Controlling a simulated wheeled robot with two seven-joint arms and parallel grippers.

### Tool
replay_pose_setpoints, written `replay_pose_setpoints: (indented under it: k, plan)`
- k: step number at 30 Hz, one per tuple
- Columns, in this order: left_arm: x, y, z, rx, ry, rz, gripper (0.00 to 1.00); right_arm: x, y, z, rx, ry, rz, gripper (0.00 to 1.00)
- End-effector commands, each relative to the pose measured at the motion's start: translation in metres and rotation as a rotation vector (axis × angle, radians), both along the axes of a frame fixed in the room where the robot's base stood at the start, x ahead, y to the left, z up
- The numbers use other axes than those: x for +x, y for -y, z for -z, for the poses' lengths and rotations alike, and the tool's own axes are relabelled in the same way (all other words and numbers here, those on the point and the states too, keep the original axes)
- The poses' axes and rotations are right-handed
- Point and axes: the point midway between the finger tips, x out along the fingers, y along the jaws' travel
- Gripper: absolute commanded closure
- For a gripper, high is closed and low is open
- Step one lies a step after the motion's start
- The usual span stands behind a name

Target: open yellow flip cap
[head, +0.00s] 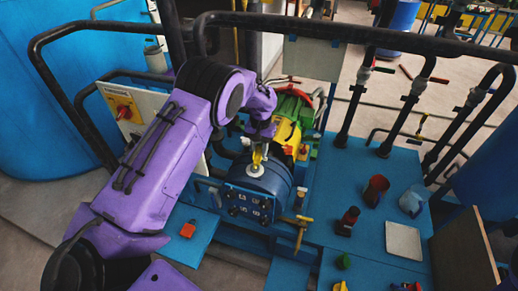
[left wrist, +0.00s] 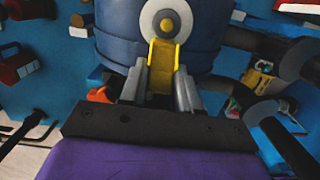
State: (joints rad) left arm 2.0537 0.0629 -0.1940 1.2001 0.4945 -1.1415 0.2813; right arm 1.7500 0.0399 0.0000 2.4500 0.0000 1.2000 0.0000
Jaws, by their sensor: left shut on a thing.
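The yellow flip cap (left wrist: 163,52) sits on a pale round fitting (left wrist: 168,18) on the dark blue cylindrical vessel (left wrist: 110,35) in the left wrist view. My left gripper (left wrist: 160,74) is shut on the lower part of the yellow flip cap, with one grey finger on each side. In the head view the flip cap (head: 257,160) shows small beneath my left gripper (head: 259,146), on top of the blue vessel (head: 262,190). The gripper hides part of the cap there. My right gripper is not in view.
Black pipe rails (head: 330,30) cross behind the vessel. A brass valve handle (head: 302,222) stands close to its right. The blue platform (head: 345,255) at right holds a dark red cup (head: 376,190), a dark bottle (head: 348,221) and a pale square plate (head: 404,240).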

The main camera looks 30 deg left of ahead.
Motion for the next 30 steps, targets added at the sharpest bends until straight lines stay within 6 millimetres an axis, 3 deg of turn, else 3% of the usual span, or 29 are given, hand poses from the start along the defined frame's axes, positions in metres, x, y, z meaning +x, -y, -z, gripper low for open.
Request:
replay_pose_setpoints:
  k: [3,4,6,17,27,30]
  plan:
    - [-0.001,0.0,0.002,-0.001,-0.004,0.0,0.99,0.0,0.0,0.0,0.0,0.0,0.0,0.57]
    - [-0.001,0.0,0.002,-0.001,-0.004,0.0,0.62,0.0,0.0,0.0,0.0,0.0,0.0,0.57]
    - [-0.001,0.001,0.002,-0.001,-0.004,0.001,0.47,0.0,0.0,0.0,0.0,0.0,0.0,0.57]
    - [0.001,0.0,-0.006,-0.001,0.0,0.0,0.47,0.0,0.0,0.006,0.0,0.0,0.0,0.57]
    - [0.009,-0.002,-0.081,-0.001,0.0,0.001,0.47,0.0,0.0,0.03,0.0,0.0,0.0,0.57]
    - [0.01,-0.003,-0.095,-0.001,-0.001,0.001,0.47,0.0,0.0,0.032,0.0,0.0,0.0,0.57]
